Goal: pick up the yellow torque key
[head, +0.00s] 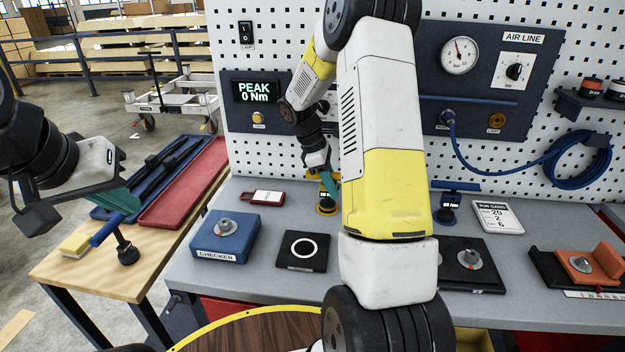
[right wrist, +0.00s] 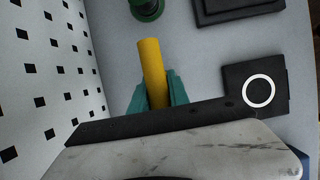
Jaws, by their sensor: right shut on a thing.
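The yellow torque key (head: 326,209) is at the back of the grey bench, partly hidden by my right arm. Its round yellow foot and small display show below my right gripper (head: 328,183). In the right wrist view, the teal fingers (right wrist: 158,95) are shut on its yellow bar handle (right wrist: 152,62), which sticks out past the fingertips. I cannot tell whether the foot touches the bench. My left gripper (head: 122,200) hangs at the left above the wooden side table, its teal fingers seen edge-on; I cannot tell whether it is open.
A blue-handled key (head: 447,212) stands to the right, and a green round foot (right wrist: 147,8) shows in the wrist view. The blue checker block (head: 225,237) and black ring pad (head: 302,251) lie in front. A pegboard (head: 270,150) rises behind. A blue-handled tool (head: 127,252) is on the side table.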

